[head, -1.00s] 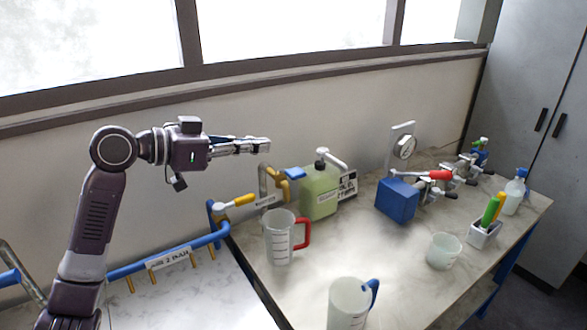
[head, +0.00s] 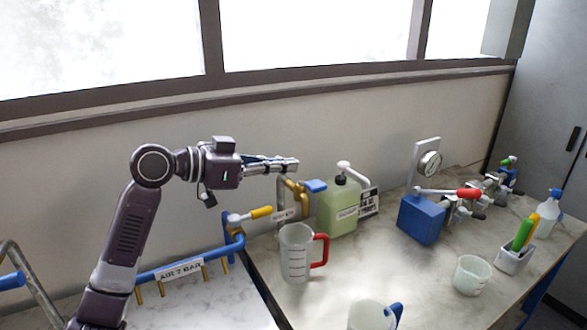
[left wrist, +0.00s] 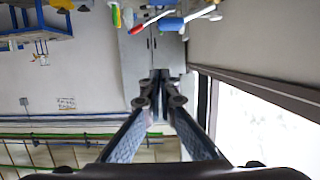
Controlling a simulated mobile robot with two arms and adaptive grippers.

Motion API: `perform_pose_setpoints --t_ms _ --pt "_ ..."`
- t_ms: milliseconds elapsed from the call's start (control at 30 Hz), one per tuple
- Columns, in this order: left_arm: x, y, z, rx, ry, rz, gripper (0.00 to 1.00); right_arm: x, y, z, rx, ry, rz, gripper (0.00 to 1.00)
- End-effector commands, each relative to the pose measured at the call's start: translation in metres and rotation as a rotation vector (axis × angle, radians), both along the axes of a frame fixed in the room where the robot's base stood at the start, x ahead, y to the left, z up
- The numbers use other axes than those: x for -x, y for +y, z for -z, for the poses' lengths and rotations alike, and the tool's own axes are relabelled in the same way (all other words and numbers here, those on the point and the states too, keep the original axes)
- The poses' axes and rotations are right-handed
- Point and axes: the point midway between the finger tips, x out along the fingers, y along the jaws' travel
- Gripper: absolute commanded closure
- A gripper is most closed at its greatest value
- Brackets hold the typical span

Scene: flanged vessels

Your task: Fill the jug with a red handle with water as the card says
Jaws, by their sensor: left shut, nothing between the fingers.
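The jug with a red handle (head: 296,258) is clear with dark level marks. It stands upright on the bench near its left end, with its handle to the right. I cannot tell whether it holds water. A tap with a bent grey pipe, brass body (head: 297,196) and blue handle stands just behind it. A black-and-white card (head: 369,202) stands behind the green bottle; its text is too small to read. My left gripper (head: 297,164) is shut and empty, in the air above the tap. Its closed fingers (left wrist: 160,76) also show in the left wrist view. My right gripper is out of view.
A green pump bottle (head: 340,208) stands right of the tap. A blue-handled jug (head: 373,316) is at the front. A beaker (head: 471,275), a blue block (head: 421,219) and a marker holder (head: 515,259) stand further right. A blue air pipe (head: 190,261) with a yellow-handled valve runs at left.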

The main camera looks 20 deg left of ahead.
Motion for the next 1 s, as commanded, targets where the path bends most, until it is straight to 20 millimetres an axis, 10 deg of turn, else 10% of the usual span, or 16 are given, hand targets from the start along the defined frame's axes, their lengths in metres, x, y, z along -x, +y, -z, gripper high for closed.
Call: perform_pose_setpoints --t_ms 400,1000 --pt "-0.065 -0.052 0.02 0.002 0.004 0.002 1.0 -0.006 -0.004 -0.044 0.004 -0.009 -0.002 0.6" --pt "-0.063 -0.049 0.06 0.0 -0.001 0.0 1.0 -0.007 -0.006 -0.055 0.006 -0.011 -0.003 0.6"
